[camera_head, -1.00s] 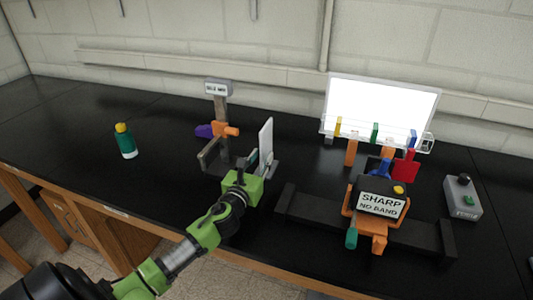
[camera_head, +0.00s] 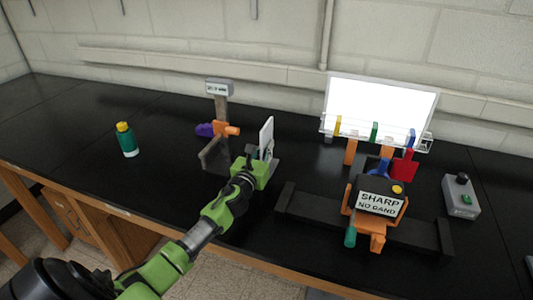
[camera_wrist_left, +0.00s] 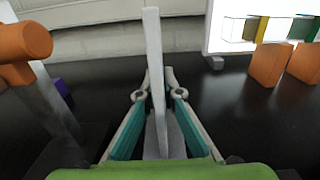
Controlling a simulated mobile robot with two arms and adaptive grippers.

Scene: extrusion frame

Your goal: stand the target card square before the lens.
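In the left wrist view the card (camera_wrist_left: 155,70) is seen nearly edge-on, leaning slightly. My left gripper (camera_head: 262,160) is at the card's lower part. In the left wrist view its teal-padded fingers (camera_wrist_left: 158,95) stand on both sides of the card, with a gap visible on each side. An orange cylinder (camera_head: 232,131) with a purple part (camera_head: 204,129) is mounted on the post, facing the card's side. Which part is the lens is unclear. My right gripper is not in view.
A grey button box (camera_head: 461,196) is far right; a green bottle (camera_head: 127,140) stands left on open table.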

